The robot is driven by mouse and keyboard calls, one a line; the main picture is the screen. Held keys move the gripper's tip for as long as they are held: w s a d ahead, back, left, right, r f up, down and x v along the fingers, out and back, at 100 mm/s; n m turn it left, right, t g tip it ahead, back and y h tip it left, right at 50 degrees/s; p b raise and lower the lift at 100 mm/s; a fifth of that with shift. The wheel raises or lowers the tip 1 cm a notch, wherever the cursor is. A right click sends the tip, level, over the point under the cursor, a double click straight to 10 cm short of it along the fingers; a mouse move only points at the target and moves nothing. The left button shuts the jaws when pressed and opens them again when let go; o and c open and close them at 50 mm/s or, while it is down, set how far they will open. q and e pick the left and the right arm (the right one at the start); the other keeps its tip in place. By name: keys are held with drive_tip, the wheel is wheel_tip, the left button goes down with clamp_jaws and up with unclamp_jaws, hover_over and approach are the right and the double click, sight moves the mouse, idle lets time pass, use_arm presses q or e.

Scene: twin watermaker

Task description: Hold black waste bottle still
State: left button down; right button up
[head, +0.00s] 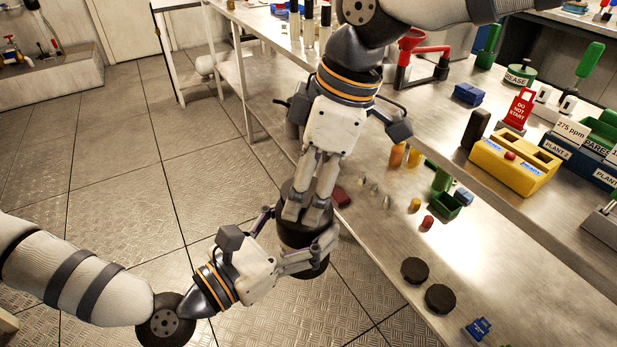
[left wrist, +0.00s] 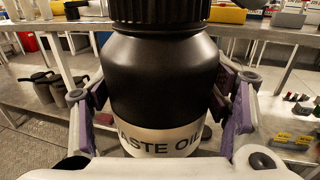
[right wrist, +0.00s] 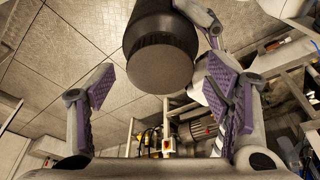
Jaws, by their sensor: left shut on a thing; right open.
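The black waste bottle (head: 293,236) is off the near side of the bench, in the air above the floor. In the left wrist view it stands upright (left wrist: 160,80), with a ribbed black cap (left wrist: 160,12) and a white label partly reading "ASTE OIL". My left gripper (head: 308,258) is shut on the bottle's body, one finger pad on each side. My right gripper (head: 305,212) is above the bottle, fingers pointing down. In the right wrist view its fingers are spread wide (right wrist: 160,100), and the dark round cap (right wrist: 160,65) lies beyond them, ungripped.
The metal bench (head: 385,235) runs along the right of the bottle. A red funnel stand (head: 415,60) stands further back. The tiled floor (head: 120,170) at left is clear.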

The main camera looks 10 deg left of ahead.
drive_tip(key=shift+r, duration=2.3)
drive_tip(key=shift+c, duration=0.4)
